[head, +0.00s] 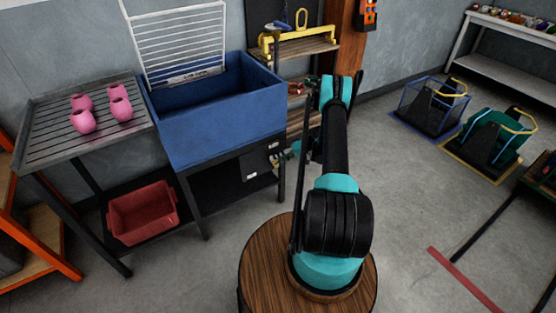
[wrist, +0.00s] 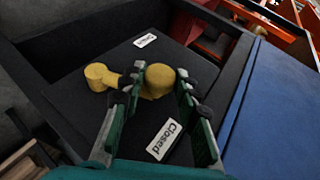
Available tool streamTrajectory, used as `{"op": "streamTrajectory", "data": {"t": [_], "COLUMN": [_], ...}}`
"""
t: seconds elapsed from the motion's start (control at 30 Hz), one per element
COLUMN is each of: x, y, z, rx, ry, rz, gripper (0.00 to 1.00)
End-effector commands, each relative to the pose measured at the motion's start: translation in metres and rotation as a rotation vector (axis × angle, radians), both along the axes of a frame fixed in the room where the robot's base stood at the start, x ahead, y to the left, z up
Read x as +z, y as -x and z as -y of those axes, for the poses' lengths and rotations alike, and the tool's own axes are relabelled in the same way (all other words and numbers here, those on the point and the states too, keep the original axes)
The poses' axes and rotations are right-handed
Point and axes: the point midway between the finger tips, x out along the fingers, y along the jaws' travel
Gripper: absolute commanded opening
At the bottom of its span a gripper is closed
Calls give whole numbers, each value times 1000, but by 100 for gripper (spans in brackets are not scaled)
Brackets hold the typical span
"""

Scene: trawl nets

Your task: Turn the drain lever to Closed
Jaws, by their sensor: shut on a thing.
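The yellow drain lever (wrist: 100,78) sits on a dark panel (wrist: 75,100) in the wrist view. My gripper (wrist: 158,85) is shut on this round part, a green finger on each side. A white label (wrist: 164,139) reading Closed lies below the lever, nearer the camera. In the head view, the dark panel (head: 254,165) is under the blue sink (head: 215,125); my arm hides much of my gripper and the lever.
A slatted drying rack (head: 50,145) with several pink cups stands left of the sink. A red bin (head: 143,212) is on the low shelf. Wooden shelves (head: 305,47) with a yellow frame stand right of the sink.

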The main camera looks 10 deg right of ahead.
Motion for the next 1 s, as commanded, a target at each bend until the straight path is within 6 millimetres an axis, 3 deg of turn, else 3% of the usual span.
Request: {"op": "streamTrajectory", "data": {"t": [0.17,0.2,0.37,0.73,1.0], "x": [1,1,1,3,25], "y": [0,0,0,0,4], "z": [1,1,1,5,45], "rx": [0,0,0,0,-3], "ry": [-1,-1,-1,0,0], "rz": [1,1,1,1,1], "gripper": [0,34,52,52,52]}}
